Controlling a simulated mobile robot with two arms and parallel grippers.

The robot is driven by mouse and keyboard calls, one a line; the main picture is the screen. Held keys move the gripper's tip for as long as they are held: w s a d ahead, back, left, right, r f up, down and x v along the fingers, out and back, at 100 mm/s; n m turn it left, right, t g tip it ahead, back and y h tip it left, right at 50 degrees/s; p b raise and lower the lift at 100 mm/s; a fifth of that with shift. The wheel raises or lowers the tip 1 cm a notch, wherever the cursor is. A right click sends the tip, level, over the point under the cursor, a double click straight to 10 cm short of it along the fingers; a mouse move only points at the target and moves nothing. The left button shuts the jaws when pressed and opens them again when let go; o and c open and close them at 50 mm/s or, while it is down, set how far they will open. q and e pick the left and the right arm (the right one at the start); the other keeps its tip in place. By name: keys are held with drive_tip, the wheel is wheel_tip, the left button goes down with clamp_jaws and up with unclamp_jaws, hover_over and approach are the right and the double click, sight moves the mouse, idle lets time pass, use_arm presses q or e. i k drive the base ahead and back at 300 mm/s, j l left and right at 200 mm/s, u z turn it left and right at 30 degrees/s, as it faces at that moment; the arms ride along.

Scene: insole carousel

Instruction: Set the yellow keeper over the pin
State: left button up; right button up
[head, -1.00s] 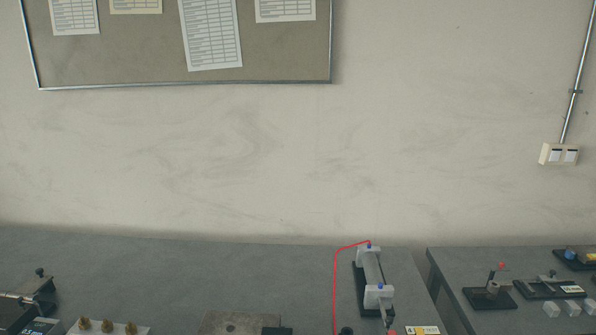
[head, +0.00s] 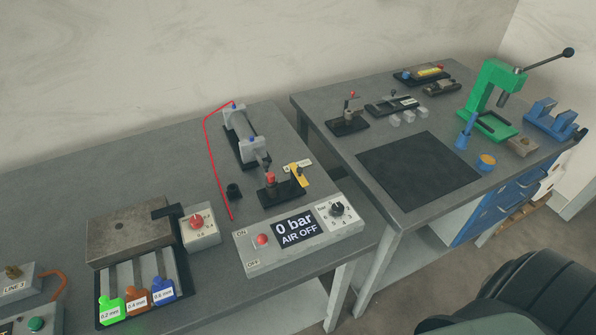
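A small yellow piece (head: 297,172), which looks like the yellow keeper, stands tilted at the right end of a small black base (head: 283,190) on the left bench. A red-topped post (head: 271,180) stands at the left of the same base, apart from the yellow piece. Which part is the pin is too small to tell. A grey cylinder fixture (head: 245,134) lies just behind, with a red line (head: 208,150) running from its far end down to the bench. Neither of my grippers is in view.
A control box (head: 300,234) reading "0 bar AIR OFF" sits in front of the black base. A metal block (head: 130,230) and a tray of coloured tags (head: 140,303) are to the left. The right bench holds a black mat (head: 415,170) and a green press (head: 492,98).

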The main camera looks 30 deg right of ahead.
sight(297, 171)
drive_tip(key=l+u, duration=0.1)
drive_tip(key=l, duration=0.4)
drive_tip(key=k+l, duration=0.1)
drive_tip(key=l, duration=0.4)
drive_tip(key=l+u, duration=0.15)
drive_tip(key=l, duration=0.35)
drive_tip(key=k+l, duration=0.1)
drive_tip(key=l, duration=0.4)
drive_tip(key=k+l+u, duration=0.15)
drive_tip(key=l, duration=0.35)
drive_tip(key=l+u, duration=0.1)
drive_tip(key=l, duration=0.4)
drive_tip(key=k+l, duration=0.15)
drive_tip(key=l, duration=0.3)
drive_tip(key=l+u, duration=0.05)
